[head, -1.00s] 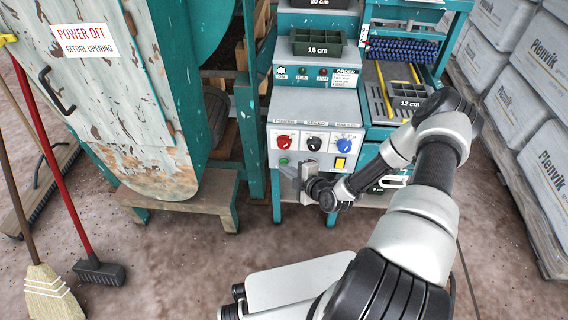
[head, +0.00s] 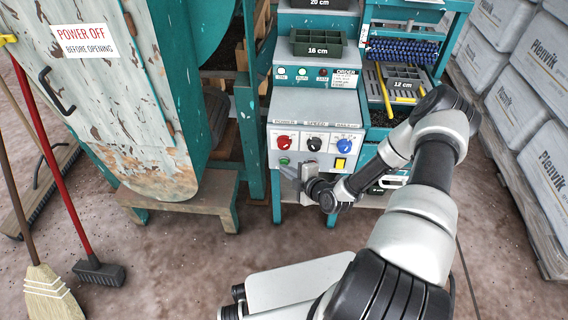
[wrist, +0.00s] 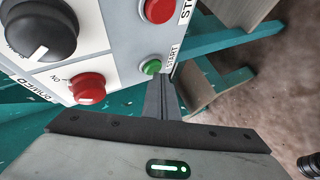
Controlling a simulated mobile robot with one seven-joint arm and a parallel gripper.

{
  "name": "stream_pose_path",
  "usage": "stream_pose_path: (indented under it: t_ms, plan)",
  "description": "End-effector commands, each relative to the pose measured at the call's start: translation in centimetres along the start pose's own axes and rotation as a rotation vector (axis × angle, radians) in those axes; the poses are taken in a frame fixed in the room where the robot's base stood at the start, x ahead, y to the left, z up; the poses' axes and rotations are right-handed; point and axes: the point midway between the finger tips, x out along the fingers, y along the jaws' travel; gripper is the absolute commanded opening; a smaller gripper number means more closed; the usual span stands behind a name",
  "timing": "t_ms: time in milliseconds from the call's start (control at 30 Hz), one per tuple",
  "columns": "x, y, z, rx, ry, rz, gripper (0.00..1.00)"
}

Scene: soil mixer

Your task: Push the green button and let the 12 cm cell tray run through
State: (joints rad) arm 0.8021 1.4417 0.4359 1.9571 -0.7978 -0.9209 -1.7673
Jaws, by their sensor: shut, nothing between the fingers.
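The green button (head: 284,161), labelled START, sits low on the left of the grey control panel (head: 297,110). It also shows in the wrist view (wrist: 151,67). My gripper (head: 292,172) is shut and empty, its fingertips (wrist: 163,76) right at the button's edge. I cannot tell whether they press it. The dark grey 12 cm cell tray (head: 402,76) lies on the machine's feed lane to the right, by the yellow guide rails (head: 386,92) and just in front of the blue brush roller (head: 402,49).
The panel carries a red knob (head: 283,142), a black knob (head: 314,144), a blue knob (head: 344,146) and a yellow switch (head: 340,163). The red stop button (wrist: 159,10) is beside the green one. A 16 cm tray (head: 317,43) stands above. Wrapped bags (head: 538,110) fill the right.

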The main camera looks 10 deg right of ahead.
Motion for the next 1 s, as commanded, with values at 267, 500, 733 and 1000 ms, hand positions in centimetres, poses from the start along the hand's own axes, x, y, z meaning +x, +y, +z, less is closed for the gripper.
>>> stream_pose_path:
  t_ms: [267, 500, 733, 1000]
  plan:
    - [-0.8, -0.6, -0.5, 0.000, 0.000, -0.001, 0.00]
    - [-0.8, -0.6, -0.6, 0.000, 0.000, -0.002, 0.00]
    - [-2.2, -1.5, -1.6, 0.001, 0.002, -0.004, 0.00]
    - [-3.9, -2.8, -2.9, 0.001, 0.002, -0.003, 0.00]
